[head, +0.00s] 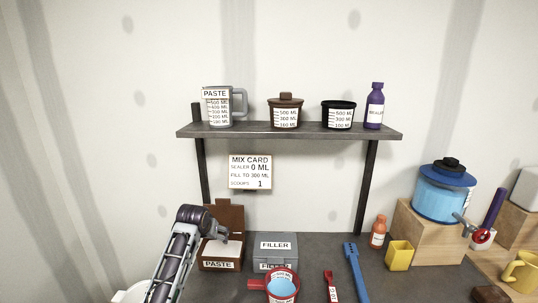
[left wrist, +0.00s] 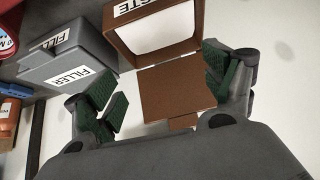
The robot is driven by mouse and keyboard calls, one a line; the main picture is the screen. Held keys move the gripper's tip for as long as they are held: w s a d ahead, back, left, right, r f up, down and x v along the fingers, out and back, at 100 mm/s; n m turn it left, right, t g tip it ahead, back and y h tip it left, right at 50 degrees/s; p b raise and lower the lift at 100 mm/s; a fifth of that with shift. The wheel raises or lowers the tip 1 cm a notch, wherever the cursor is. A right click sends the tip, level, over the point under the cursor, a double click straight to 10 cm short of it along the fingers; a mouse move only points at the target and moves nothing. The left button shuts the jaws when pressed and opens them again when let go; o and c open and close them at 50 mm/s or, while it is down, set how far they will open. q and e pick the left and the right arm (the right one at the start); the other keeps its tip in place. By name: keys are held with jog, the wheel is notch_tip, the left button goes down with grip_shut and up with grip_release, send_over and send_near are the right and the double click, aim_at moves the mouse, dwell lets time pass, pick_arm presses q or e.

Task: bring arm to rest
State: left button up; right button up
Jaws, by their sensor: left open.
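My left arm (head: 175,255) comes in from the lower left in the head view. Its gripper (head: 222,238) is by the brown PASTE box (head: 207,264), partly hidden by the arm. In the left wrist view the gripper (left wrist: 165,85) is open, with its green-padded fingers wide apart. The box's raised brown lid (left wrist: 178,93) shows between the fingers; I cannot tell whether they touch it. Nothing is seen gripped. The box holds white material. My right gripper is not in view.
The grey FILLER box (head: 275,262) stands just right of the PASTE box. A red cup (head: 292,297) with blue contents is in front. A shelf (head: 290,133) with several containers hangs above.

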pick_arm(q)
jog(key=s+f+g, duration=0.1)
jog(key=s+f, duration=0.3)
jog(key=s, duration=0.5)
jog(key=s+f+g, duration=0.1)
jog(key=s+f, duration=0.3)
jog(key=s, duration=0.5)
jog(key=s+f, duration=0.5)
jog(key=s, duration=0.5)
jog(key=s+r+m+g, duration=0.1)
jog(key=s+r+g, duration=0.1)
jog(key=s, duration=1.2)
notch_tip(320, 180, down, 34)
jog(key=s+a+g, duration=0.1)
jog(key=s, duration=0.2)
jog(key=s+a+f, duration=0.2)
jog(key=s+f, duration=0.7)
jog(key=s, duration=0.2)
jog(key=s+a+f+g, duration=0.1)
jog(key=s+a+f, duration=0.1)
jog(key=s+f, duration=0.8)
jog(key=shift+s+f+m, duration=0.2)
jog(key=shift+s+m, duration=0.1)
jog(key=shift+s, duration=0.05)
